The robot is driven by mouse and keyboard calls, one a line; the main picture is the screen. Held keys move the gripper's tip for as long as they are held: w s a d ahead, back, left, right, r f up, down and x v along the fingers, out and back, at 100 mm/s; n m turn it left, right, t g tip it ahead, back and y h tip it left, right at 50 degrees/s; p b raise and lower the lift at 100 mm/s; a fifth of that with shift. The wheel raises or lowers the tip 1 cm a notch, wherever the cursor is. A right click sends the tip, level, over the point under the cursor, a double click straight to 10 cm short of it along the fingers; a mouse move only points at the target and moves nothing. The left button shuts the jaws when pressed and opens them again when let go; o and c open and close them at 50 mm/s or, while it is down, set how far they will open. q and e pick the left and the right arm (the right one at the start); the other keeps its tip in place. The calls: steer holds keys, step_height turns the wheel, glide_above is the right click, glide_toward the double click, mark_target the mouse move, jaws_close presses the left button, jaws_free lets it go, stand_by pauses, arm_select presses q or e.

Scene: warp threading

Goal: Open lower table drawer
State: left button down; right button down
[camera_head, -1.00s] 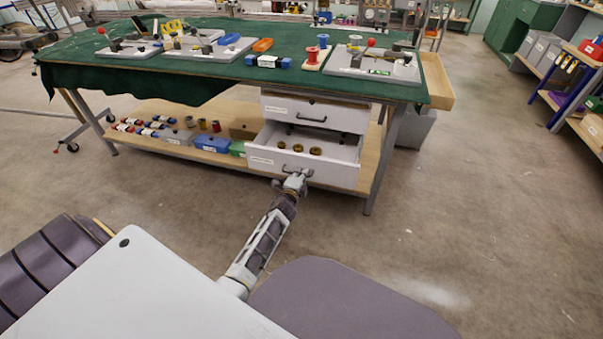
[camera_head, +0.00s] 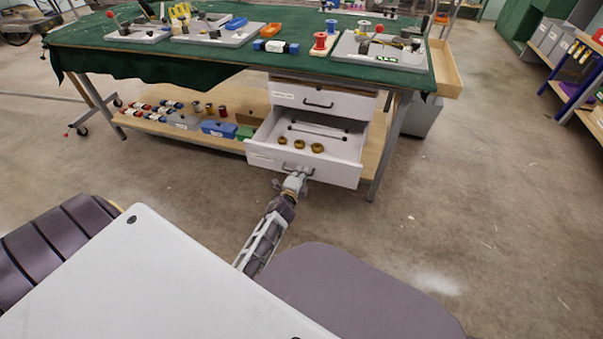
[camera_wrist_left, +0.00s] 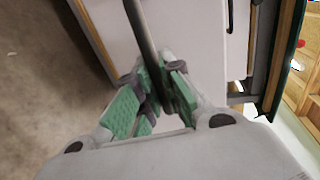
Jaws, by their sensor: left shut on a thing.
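The lower table drawer (camera_head: 263,160) is pulled out from under the green-topped table, with several brass rings and some dark rods inside. My left gripper (camera_head: 298,174) is at the drawer front, shut on the dark handle of the lower drawer. In the left wrist view the green-padded fingers (camera_wrist_left: 156,88) close around the dark handle bar (camera_wrist_left: 141,30). The upper drawer (camera_head: 345,103) above is shut. My right gripper is not in view.
The table's green cloth (camera_head: 190,58) holds trays, spools and tools. A lower shelf (camera_head: 150,136) carries bins and small spools left of the drawers. Floor in front and to the right is clear.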

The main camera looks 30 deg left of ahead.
arm_select(q)
steer(key=c, duration=1.5)
jaws_free()
steer(key=shift+v, duration=3.75)
